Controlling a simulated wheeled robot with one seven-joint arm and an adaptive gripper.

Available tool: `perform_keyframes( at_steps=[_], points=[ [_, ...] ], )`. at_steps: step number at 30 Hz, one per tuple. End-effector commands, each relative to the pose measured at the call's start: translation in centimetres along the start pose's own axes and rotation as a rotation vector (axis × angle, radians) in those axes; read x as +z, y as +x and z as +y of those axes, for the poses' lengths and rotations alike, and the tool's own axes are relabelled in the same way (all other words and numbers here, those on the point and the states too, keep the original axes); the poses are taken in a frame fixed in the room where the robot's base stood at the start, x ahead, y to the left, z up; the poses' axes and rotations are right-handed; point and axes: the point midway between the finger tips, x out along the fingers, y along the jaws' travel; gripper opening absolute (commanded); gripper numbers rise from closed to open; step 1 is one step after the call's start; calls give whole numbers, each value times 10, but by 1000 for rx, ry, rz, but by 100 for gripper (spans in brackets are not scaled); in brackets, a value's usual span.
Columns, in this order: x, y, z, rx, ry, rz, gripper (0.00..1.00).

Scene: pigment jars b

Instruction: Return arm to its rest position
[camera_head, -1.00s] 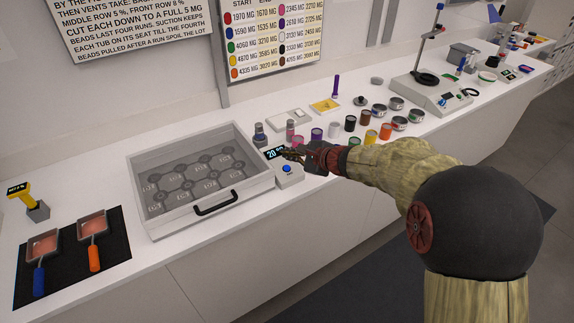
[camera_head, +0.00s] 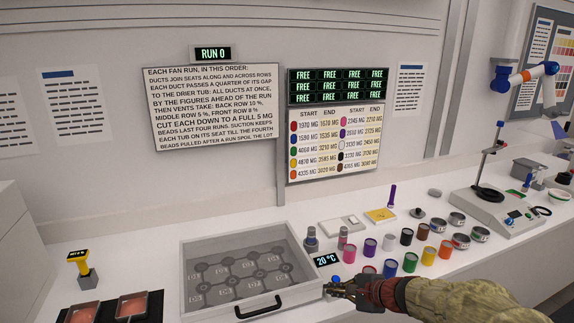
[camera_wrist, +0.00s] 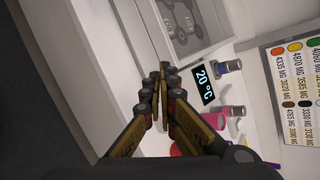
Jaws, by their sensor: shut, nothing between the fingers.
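My gripper (camera_head: 338,290) is shut and empty. In the head view it is at the lower right, in front of the small white control box with its "20 °C" display (camera_head: 327,260) and blue button. In the wrist view its closed fingers (camera_wrist: 160,72) point up the picture, with the display (camera_wrist: 204,83) just to their right. My arm reaches in from the bottom right corner of the head view. I cannot tell whether the fingertips touch the box.
A clear-lidded box with a black handle (camera_head: 264,306) stands left of my gripper. Several coloured jars, such as the yellow one (camera_head: 428,256), stand close to its right. A stand (camera_head: 487,195) is farther right. The wall carries an instruction sign (camera_head: 213,106) and a "FREE" board (camera_head: 337,87).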

Motion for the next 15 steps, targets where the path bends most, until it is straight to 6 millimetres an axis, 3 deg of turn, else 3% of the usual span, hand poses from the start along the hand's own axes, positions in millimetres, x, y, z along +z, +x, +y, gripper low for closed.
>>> perform_keyframes(
  at_steps=[7,15],
  points=[
    [56,-74,83,303,-504,-56,0],
    [80,-191,154,605,-1078,-28,0]
  ],
)
